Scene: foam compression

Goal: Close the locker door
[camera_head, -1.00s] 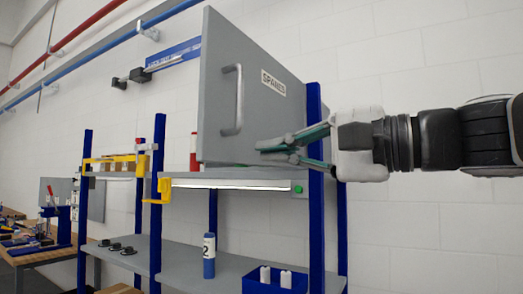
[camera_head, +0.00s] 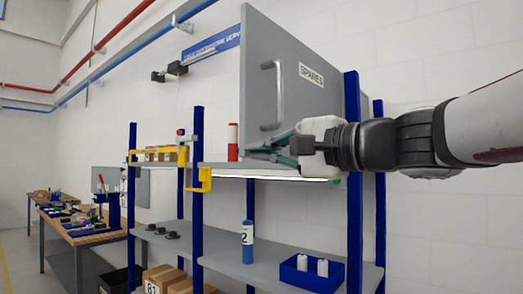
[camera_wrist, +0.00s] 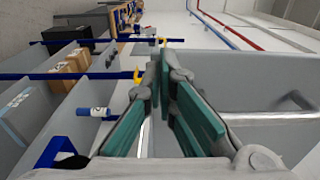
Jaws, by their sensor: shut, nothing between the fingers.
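The grey locker door (camera_head: 300,105) stands above the upper shelf, with a metal bar handle (camera_head: 272,95) and a SPARES label (camera_head: 311,75). Its angle to the locker body is hard to tell; the inside is hidden. My gripper (camera_head: 262,152) reaches in from the right, in front of the door's lower edge and below the handle. Whether it touches the door is unclear. In the wrist view, the green fingers (camera_wrist: 166,85) are together and empty. The door also fills the right side there (camera_wrist: 255,85), with its handle (camera_wrist: 290,105) at far right.
The upper shelf (camera_head: 225,169) carries a red bottle (camera_head: 232,140) left of the door. Blue posts (camera_head: 353,190) stand close to my arm. The lower shelf (camera_head: 215,252) holds a blue bottle (camera_head: 248,243) and a blue bin (camera_head: 312,274). A workbench (camera_head: 85,232) is at left.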

